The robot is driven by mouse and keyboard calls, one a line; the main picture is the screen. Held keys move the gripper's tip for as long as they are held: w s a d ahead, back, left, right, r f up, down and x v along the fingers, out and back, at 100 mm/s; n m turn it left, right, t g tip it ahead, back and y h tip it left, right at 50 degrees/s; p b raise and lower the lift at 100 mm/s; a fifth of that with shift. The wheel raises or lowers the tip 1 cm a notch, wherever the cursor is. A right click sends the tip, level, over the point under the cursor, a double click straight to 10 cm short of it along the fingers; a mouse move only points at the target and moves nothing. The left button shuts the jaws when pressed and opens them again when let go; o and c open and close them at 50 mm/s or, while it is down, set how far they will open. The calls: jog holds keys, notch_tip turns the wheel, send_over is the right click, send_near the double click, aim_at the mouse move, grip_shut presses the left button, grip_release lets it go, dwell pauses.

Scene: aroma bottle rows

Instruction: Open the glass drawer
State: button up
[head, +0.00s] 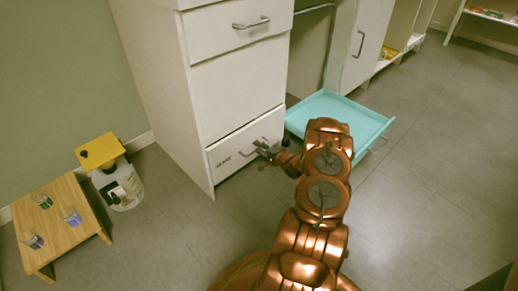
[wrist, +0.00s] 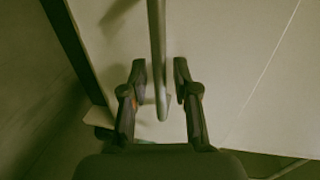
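The lower drawer (head: 232,153) of the white cabinet has a small dark label that looks like "GLASS", and its front sits flush with the cabinet. A metal bar handle is on its front; in the head view my gripper (head: 265,153) partly hides it. In the wrist view the handle (wrist: 157,50) runs between the two fingers of my gripper (wrist: 160,80). The fingers are apart, with a gap visible on each side of the bar. The pale drawer front (wrist: 235,70) lies behind them.
An upper drawer (head: 225,32) with its own handle is shut. A turquoise open drawer or tray (head: 330,104) sticks out right of the cabinet, close to my arm. A wooden stool (head: 62,222) with glass vessels and a bin with a yellow lid (head: 99,151) stand left. Floor is clear at right.

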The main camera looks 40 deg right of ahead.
grip_shut()
jog(key=shift+s, duration=0.15)
dwell(0.4)
